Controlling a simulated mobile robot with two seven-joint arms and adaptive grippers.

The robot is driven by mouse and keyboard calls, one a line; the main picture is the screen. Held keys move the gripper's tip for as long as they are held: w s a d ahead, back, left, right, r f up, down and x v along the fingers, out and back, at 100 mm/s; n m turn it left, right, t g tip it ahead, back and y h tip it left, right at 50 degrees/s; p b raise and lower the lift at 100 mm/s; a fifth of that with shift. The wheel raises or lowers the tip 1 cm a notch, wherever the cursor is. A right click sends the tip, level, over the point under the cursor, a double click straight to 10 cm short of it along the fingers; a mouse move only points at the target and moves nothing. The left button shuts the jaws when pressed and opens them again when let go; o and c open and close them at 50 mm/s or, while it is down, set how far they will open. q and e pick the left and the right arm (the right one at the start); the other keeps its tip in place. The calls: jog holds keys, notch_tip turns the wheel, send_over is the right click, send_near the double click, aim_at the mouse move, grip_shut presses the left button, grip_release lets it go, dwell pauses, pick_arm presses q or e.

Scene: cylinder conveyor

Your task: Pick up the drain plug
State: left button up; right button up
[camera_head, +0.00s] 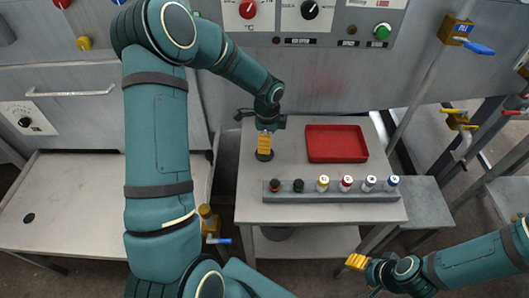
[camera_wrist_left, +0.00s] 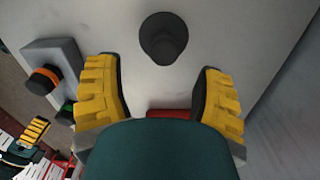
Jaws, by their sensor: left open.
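The drain plug (camera_head: 264,156) is a short black round piece standing on the grey table, to the left of the red tray in the head view. In the left wrist view the black plug (camera_wrist_left: 164,38) is seen near the top, just past the fingertips. My left gripper (camera_head: 265,141) points down right by the plug and partly covers it in the head view. In the wrist view its yellow fingers (camera_wrist_left: 158,72) are wide apart with nothing between them. My right gripper (camera_head: 356,262) is low at the right, away from the plug; its opening is unclear.
A red tray (camera_head: 336,157) lies on the table (camera_head: 249,180) right of the plug. A grey rack (camera_head: 334,197) with several capped vials runs along the front; its end (camera_wrist_left: 42,62) shows in the wrist view. A control panel with knobs stands behind. Pipes with valves are at the right.

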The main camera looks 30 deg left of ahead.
aim_at(262, 158)
pick_arm(q)
jog(key=f, duration=0.2)
jog(key=a+f+b, duration=0.1)
jog(key=f, duration=0.1)
jog(key=shift+f, duration=0.3)
jog(key=shift+r, duration=0.1)
grip_shut()
